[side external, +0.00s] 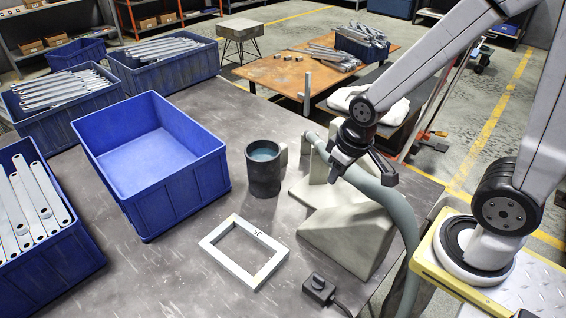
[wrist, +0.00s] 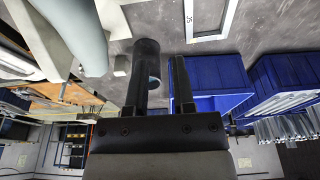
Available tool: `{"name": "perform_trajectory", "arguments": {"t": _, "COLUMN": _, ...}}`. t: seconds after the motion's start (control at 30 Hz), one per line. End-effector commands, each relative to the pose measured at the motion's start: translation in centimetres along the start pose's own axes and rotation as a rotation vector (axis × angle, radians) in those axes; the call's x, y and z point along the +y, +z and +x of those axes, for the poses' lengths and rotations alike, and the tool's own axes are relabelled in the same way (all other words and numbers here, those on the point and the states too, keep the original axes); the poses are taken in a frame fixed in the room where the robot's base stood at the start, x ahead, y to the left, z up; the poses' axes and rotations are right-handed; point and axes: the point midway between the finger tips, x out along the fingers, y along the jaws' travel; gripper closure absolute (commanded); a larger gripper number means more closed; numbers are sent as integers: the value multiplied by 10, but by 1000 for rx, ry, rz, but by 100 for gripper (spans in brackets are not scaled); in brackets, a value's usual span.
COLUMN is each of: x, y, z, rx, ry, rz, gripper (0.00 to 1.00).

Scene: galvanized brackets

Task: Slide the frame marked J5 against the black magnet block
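The frame marked J5 (side external: 226,268) is a pale rectangular frame lying flat on the dark worktop, its mark on the far right bar. Part of it shows at the top of the wrist view (wrist: 207,38). A small black block (side external: 319,288) with a knob and a cable lies apart from it, nearer the front right; it looks like the magnet block, and I cannot make it out in the wrist view. My gripper (side external: 360,167) is above the worktop, behind and right of the frame. In the wrist view its fingers (wrist: 160,70) are apart with nothing between them.
A dark mug (side external: 264,175) stands behind the frame. An empty blue bin (side external: 165,200) is at left, with bins of metal brackets (side external: 30,275) around it. A grey-beige angled stand (side external: 350,235) and a thick hose (side external: 408,225) are at right. The worktop around the frame is clear.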

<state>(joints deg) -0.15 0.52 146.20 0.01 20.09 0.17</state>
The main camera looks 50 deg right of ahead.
Motion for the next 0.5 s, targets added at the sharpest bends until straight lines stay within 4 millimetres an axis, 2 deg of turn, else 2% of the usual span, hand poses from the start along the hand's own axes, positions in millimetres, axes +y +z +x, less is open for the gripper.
{"name": "perform_trajectory", "arguments": {"t": 0.03, "x": -1, "y": -2, "z": 2, "rx": -3, "ry": -1, "rz": -1, "gripper": 88}}
{"name": "perform_trajectory", "arguments": {"t": 0.07, "x": -2, "y": -4, "z": 3, "rx": -6, "ry": -1, "rz": -1, "gripper": 97}}
{"name": "perform_trajectory", "arguments": {"t": 0.1, "x": -3, "y": -6, "z": 5, "rx": -10, "ry": -2, "rz": -2, "gripper": 100}}
{"name": "perform_trajectory", "arguments": {"t": 0.27, "x": -11, "y": -23, "z": 17, "rx": -29, "ry": -7, "rz": -2, "gripper": 100}}
{"name": "perform_trajectory", "arguments": {"t": 0.5, "x": -32, "y": -56, "z": 50, "rx": -72, "ry": -14, "rz": -2, "gripper": 100}}
